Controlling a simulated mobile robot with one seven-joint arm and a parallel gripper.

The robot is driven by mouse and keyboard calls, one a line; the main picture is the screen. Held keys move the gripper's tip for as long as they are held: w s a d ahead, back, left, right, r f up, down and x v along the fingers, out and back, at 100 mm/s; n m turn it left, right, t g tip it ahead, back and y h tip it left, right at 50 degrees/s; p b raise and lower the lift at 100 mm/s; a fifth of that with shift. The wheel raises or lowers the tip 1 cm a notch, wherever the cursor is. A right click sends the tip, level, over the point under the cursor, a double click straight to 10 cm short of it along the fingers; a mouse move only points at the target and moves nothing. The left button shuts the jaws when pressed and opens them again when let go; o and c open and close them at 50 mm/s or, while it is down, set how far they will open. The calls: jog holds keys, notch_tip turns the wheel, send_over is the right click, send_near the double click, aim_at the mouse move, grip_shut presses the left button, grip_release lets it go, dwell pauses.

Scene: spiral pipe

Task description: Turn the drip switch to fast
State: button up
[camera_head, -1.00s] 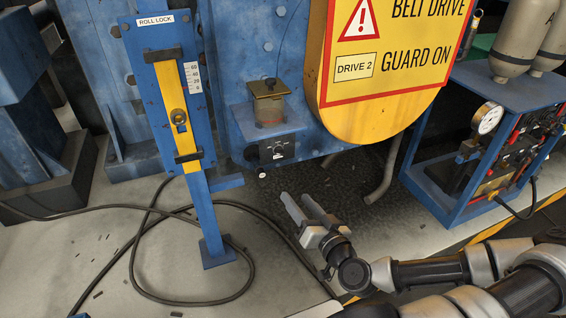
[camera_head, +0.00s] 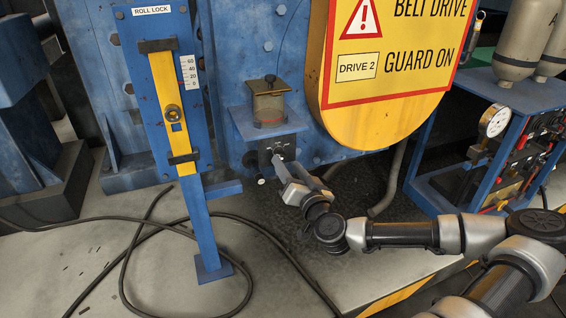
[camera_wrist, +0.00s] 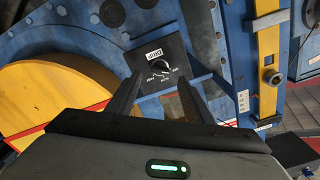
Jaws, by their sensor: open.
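The drip switch is a small dark panel (camera_head: 283,147) with a knob, on the blue machine below an oil cup in the head view. In the wrist view the panel (camera_wrist: 173,50) is seen rotated, with a DRIP label, small markings and a round knob (camera_wrist: 160,66). The knob's exact setting is too small to read. My gripper (camera_head: 288,172) is just in front of and below the panel in the head view, partly covering it. In the wrist view my gripper (camera_wrist: 160,88) is open and empty, with the knob beyond and between its fingertips, seemingly not touched.
The oil cup (camera_head: 268,103) stands on a blue shelf above the panel. The yellow belt guard (camera_head: 345,120) is to the right. The blue roll lock post (camera_head: 203,225) is to the left. Black cables (camera_head: 150,235) lie on the floor. A gauge cart (camera_head: 440,190) stands at right.

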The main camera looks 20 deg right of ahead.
aim_at(281, 156)
jog(key=shift+w, duration=2.4)
jog(key=c, duration=1)
